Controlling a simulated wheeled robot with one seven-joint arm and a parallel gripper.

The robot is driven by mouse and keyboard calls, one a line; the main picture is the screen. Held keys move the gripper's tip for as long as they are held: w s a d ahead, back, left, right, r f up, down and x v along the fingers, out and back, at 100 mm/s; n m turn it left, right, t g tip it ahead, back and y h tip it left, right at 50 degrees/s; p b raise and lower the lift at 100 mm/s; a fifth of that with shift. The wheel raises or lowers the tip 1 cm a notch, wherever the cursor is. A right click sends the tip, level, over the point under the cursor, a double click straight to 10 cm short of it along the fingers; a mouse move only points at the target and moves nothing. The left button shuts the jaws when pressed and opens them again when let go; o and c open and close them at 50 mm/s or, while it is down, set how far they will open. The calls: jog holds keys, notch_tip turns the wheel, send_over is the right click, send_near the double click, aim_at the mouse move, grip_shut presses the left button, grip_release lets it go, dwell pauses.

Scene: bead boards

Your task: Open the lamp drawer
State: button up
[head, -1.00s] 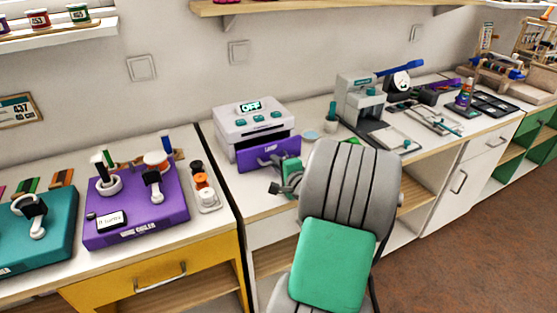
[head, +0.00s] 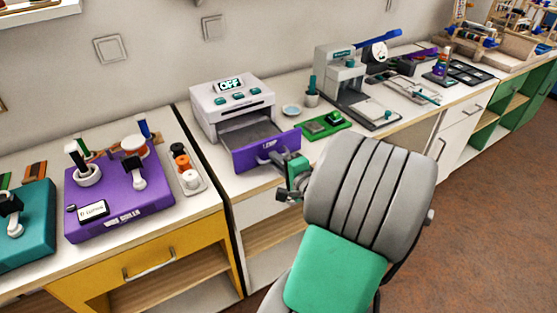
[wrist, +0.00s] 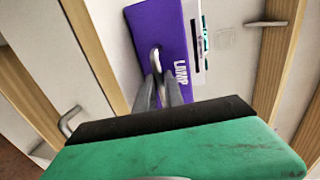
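The lamp drawer (head: 245,159) is a purple-fronted drawer in the white lamp unit (head: 205,107), whose display reads OFF. The drawer stands pulled out, with its grey tray showing behind the front. In the wrist view the purple front (wrist: 163,25) carries the word LAMP and a pale handle (wrist: 154,52). My gripper (wrist: 160,78) has its two grey fingers close together at this handle, and it looks shut on it. In the head view my gripper (head: 273,157) is at the drawer front; the fingertips are small and partly hidden there.
A green board (head: 313,128) and a small dish (head: 291,110) lie right of the unit. A purple wire coiler (head: 160,199) and a bottle rack (head: 192,180) stand on the left counter. A grey press (head: 340,80) stands further right. Open floor lies at right.

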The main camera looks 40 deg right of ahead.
jog(key=o, duration=0.4)
jog(key=v, duration=0.7)
jog(key=shift+s+r+p, duration=0.1)
jog(key=shift+s+p, duration=0.2)
jog(key=shift+s, duration=0.1)
jog(key=w+a+n+g+y+p, duration=0.3)
jog(key=a+n+g+y+p, duration=0.35)
jog(key=a+n, duration=0.65)
jog(key=s+a+r+n+g+h+p, duration=0.1)
jog(key=s+a+r+n+g+p, duration=0.1)
jog(key=a+r, duration=0.1)
jog(key=s+a+r+n+g+h+p, duration=0.1)
jog(key=s+a+r+n+h+p, duration=0.1)
jog(key=a+r, duration=0.1)
jog(key=s+a+r+n+g+h+p, duration=0.1)
jog(key=s+a+r+n+g+p, duration=0.1)
jog(key=a+r, duration=0.2)
jog(key=shift+a+r+n+g+h, duration=0.1)
jog(key=shift+a+n+g+h, duration=0.15)
jog(key=shift+a+n+g, duration=0.1)
